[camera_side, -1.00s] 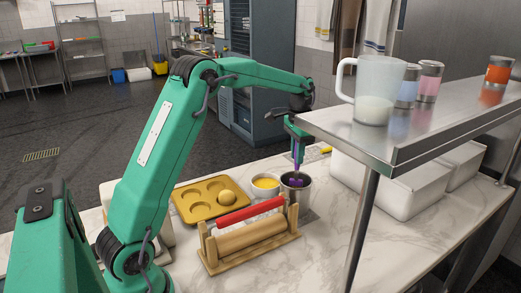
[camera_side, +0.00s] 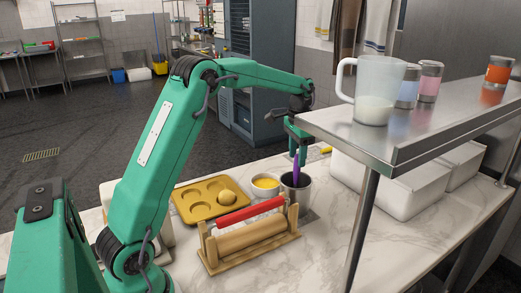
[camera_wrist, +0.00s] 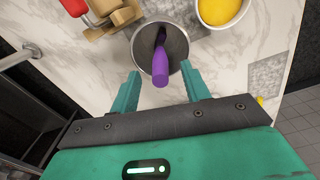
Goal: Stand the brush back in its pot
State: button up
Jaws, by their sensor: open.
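The brush with a purple handle (camera_side: 296,168) stands in the grey metal pot (camera_side: 304,196), leaning a little, its lower end inside the pot. In the wrist view the purple handle (camera_wrist: 160,66) points up toward the camera and the pot (camera_wrist: 177,41) surrounds its lower part. My gripper (camera_side: 298,136) is above the pot, close to the top of the handle. In the wrist view my gripper (camera_wrist: 163,88) is open, with one finger on each side of the handle and gaps between. The brush's lower tip is hard to make out in the dark pot.
A bowl of yellow liquid (camera_side: 265,183) stands left of the pot. A wooden rack with rolling pins (camera_side: 248,238) is in front, and a yellow mould tray (camera_side: 184,209) is farther left. A metal shelf (camera_side: 415,130) with a jug (camera_side: 374,109) overhangs the right side.

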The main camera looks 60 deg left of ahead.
notch_tip(320, 180, up, 8)
jog(key=shift+f, duration=0.25)
jog(key=shift+r, duration=0.1)
dwell(1.1)
jog(key=shift+s+d+r, duration=0.15)
jog(key=shift+s+r, duration=0.05)
jog(key=s+d+r+m+t, duration=0.1)
jog(key=s+d+r+t, duration=0.2)
jog(key=s, duration=0.5)
jog(key=s+d+r+m, duration=0.1)
jog(key=s+d+r, duration=0.1)
jog(key=s+d, duration=0.45)
jog(key=s+d+f+n+t, duration=0.1)
jog(key=s+d+f+n, duration=0.1)
jog(key=s, duration=0.4)
jog(key=s+d+f+n+t, duration=0.1)
jog(key=s+d+f+n, duration=0.1)
jog(key=s, duration=0.5)
jog(key=shift+s+d+f+t, duration=0.3)
jog(key=shift+d+f, duration=0.3)
jog(key=shift+f, duration=0.75)
